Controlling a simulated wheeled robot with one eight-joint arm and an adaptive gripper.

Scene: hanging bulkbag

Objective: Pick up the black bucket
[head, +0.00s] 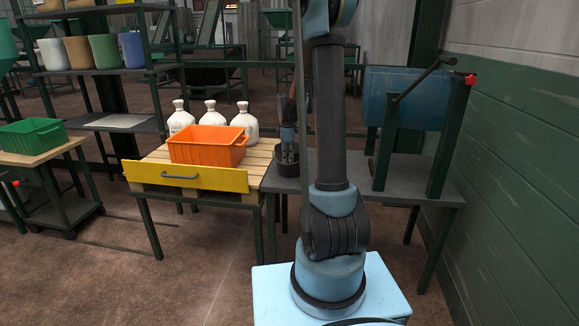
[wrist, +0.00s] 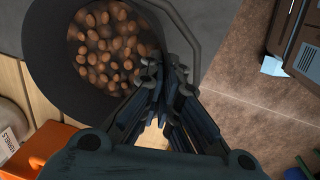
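The black bucket (wrist: 52,75) fills the upper left of the wrist view, seen from above, with many small brown round pieces inside and a grey loop handle (wrist: 198,42) swung out to the right. In the head view the bucket (head: 287,167) is small, at the left end of the grey table, partly hidden by my arm. My gripper (wrist: 167,72) points at the bucket's near right rim, with its two fingers close together and the bucket wall between them. It also shows above the bucket in the head view (head: 288,146). I cannot tell whether the bucket touches the table.
An orange crate (head: 206,145) and several white jugs (head: 180,118) stand on the wooden table just left of the bucket. A blue drum (head: 405,98) on a dark green stand is at the right of the grey table (head: 405,181). A green wall (head: 520,160) closes the right side.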

